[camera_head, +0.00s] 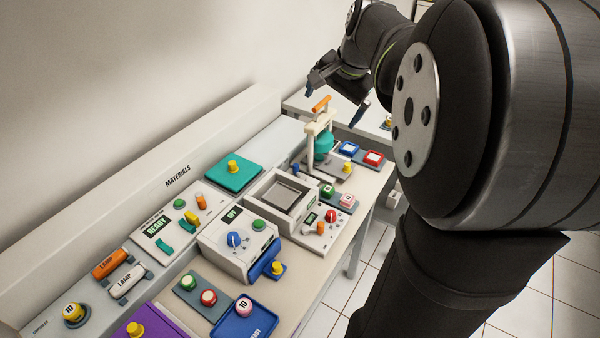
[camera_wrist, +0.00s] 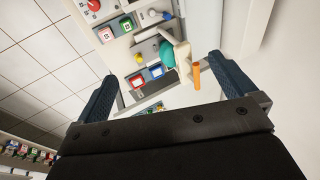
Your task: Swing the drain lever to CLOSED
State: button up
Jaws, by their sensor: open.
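No label reading drain or CLOSED is legible, so I cannot tell for sure which part is the drain lever. An orange handle (camera_head: 321,103) tops a cream upright frame (camera_head: 311,147) with a teal round part (camera_head: 324,143), at the far end of the bench. In the wrist view the orange handle (camera_wrist: 196,76) shows between my fingers, nearer the right one. My gripper (camera_head: 334,101) is open and empty above this frame; its two dark blue fingers stand wide apart in the wrist view (camera_wrist: 160,68). No contact with the handle is visible.
A square metal basin (camera_head: 257,194), a white box with a blue knob (camera_head: 225,244) and a READY panel (camera_head: 150,236) stand nearer. The wall runs along the left; tiled floor is at right.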

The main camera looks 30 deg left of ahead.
aim_at(296, 165)
jog(key=shift+c, duration=0.4)
jog(key=shift+a+f, duration=0.15)
jog(key=c, duration=0.4)
jog(key=shift+n+t+h, duration=0.5)
jog(key=shift+n+h, duration=0.3)
jog(key=shift+h, duration=0.1)
jog(key=a+f, duration=0.1)
jog(key=f, duration=0.1)
jog(key=a+f, duration=0.4)
jog(key=shift+w+a+f, duration=0.15)
jog(key=shift+w+f, duration=0.1)
jog(key=c, duration=1)
jog(key=a+f, duration=0.2)
jog(key=a+f+n+t, duration=0.1)
jog(key=a+f, duration=0.1)
jog(key=s+a+f+n+h, duration=0.1)
jog(key=a+f, duration=0.1)
jog(key=shift+a+f, duration=0.1)
jog(key=shift+a, duration=0.15)
jog(key=shift+c, duration=0.5)
jog(key=x, duration=1.7)
jog(key=shift+w+f, duration=0.1)
jog(key=shift+w, duration=0.4)
